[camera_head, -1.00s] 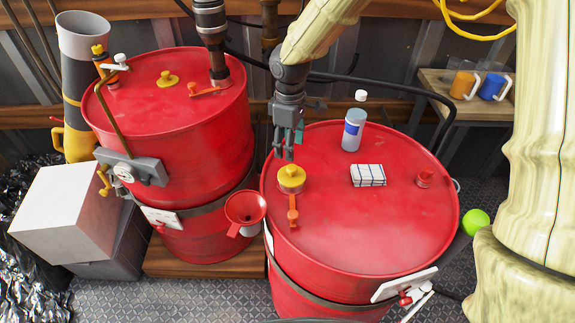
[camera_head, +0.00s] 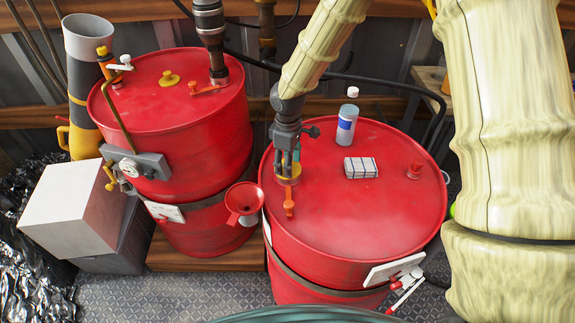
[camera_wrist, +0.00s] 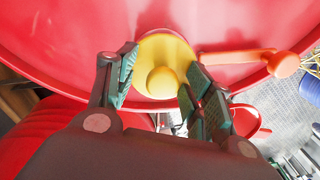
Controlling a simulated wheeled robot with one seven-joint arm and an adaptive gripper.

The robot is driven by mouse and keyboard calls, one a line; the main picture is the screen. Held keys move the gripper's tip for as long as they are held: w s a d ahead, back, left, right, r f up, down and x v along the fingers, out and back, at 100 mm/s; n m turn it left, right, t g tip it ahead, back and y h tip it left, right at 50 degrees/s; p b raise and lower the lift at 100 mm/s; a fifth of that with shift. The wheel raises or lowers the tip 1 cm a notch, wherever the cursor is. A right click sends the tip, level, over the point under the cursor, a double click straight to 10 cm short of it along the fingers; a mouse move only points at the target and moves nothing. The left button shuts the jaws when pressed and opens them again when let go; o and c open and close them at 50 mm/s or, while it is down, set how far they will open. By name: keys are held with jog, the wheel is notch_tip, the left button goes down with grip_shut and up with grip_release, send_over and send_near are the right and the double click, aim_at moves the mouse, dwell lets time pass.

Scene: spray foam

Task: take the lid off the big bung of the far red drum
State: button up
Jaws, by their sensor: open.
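Two red drums are in the head view: one at the left (camera_head: 200,125) and one at the right (camera_head: 345,225). A round yellow lid with a knob sits at the left edge of the right drum's top; it fills the middle of the wrist view (camera_wrist: 152,52). The bung under it is hidden. An orange handle (camera_head: 289,205) sticks out beside the lid. My gripper (camera_wrist: 162,82) is open, pointing down at the lid, with its green-padded fingers on either side of the knob. I cannot tell whether a finger touches it.
On the right drum's top stand a blue-and-grey bottle (camera_head: 346,128), a white striped block (camera_head: 361,168) and a small red plug (camera_head: 415,170). A red funnel (camera_head: 243,200) is between the drums.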

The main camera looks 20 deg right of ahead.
jog(key=shift+f, duration=0.1)
jog(key=shift+s+r, duration=0.2)
jog(key=c, duration=1.1)
jog(key=shift+w+r+b, duration=0.15)
jog(key=shift+r+b, duration=0.35)
jog(key=shift+r, duration=0.3)
jog(key=shift+r+b, duration=0.35)
jog(key=shift+r, duration=0.6)
jog(key=a+b, duration=0.1)
jog(key=a, duration=0.4)
jog(key=a+r+b, duration=0.1)
jog(key=a, duration=0.4)
jog(key=w+a+b, duration=0.1)
jog(key=a+b, duration=0.1)
jog(key=a, duration=0.4)
jog(key=shift+r, duration=0.2)
